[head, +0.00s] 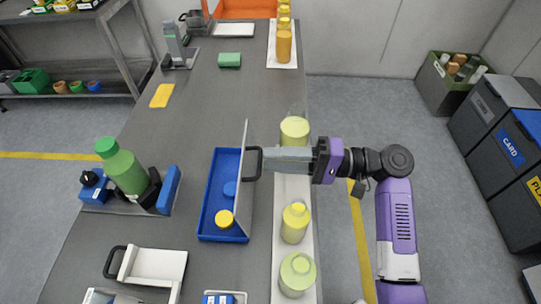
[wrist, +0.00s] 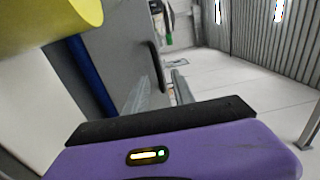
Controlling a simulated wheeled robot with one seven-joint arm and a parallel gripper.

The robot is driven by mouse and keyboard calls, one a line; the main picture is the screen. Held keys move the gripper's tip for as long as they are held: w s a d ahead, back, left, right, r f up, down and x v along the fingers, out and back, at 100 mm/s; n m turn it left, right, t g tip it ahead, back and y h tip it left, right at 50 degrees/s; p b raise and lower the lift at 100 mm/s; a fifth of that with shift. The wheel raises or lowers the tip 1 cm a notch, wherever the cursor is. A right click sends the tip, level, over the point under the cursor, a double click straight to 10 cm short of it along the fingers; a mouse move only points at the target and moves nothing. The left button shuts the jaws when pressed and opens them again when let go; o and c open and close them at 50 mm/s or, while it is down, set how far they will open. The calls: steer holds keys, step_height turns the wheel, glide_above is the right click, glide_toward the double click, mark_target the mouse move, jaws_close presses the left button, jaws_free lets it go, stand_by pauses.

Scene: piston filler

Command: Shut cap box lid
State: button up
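The cap box (head: 207,215) is a blue tray on the grey bench in the head view. A yellow cap (head: 225,219) and a blue cap (head: 230,188) lie inside. Its grey lid (head: 240,190) stands nearly upright along the right side, so the box is open. A black handle (head: 254,163) sticks out from the lid's right face. My gripper (head: 264,158) reaches in from the right, its fingertips at the handle. In the wrist view the fingers of my gripper (wrist: 160,90) are apart, with the handle (wrist: 156,68) between or just beyond them; contact is unclear.
Yellow-green bottles (head: 295,222) stand on a white strip (head: 308,250) right of the box, close below and beside my arm. A green bottle (head: 124,170) in a holder stands to the left. A white scoop-like tray (head: 155,266) lies in front.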

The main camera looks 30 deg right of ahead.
steer(key=shift+w+a, duration=0.4)
steer(key=shift+a, duration=0.1)
jaws_close()
stand_by(1.2)
